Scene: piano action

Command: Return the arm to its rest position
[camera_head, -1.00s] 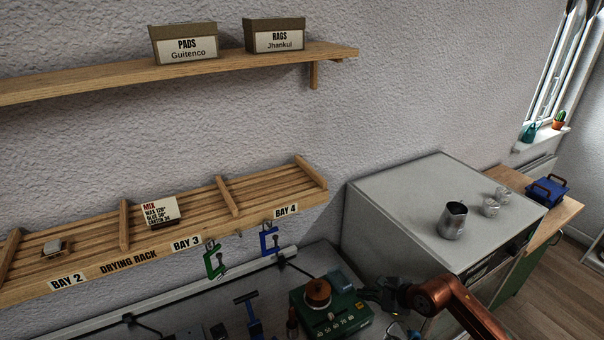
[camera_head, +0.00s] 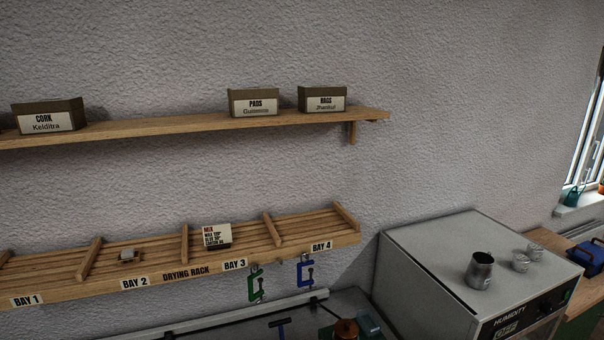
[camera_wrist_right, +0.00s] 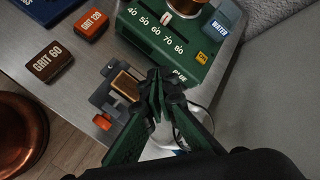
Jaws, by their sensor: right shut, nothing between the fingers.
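My right gripper (camera_wrist_right: 156,78) shows in the right wrist view with its dark fingertips together and nothing between them. It is over the bench top, just in front of the green glue heater (camera_wrist_right: 175,40) with its number dial and copper-coloured pot. A small tan-topped block (camera_wrist_right: 127,83) in a grey fixture lies just left of the fingertips. In the head view neither gripper shows; only the pot (camera_head: 346,328) of the heater shows at the bottom edge.
Grit 60 (camera_wrist_right: 54,62) and grit 120 (camera_wrist_right: 92,24) blocks lie on the bench. The humidity cabinet (camera_head: 455,256) stands right, with a metal jug (camera_head: 480,270) on top. The drying rack (camera_head: 75,287) and clamps (camera_head: 305,271) are on the wall, below a shelf (camera_head: 210,128).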

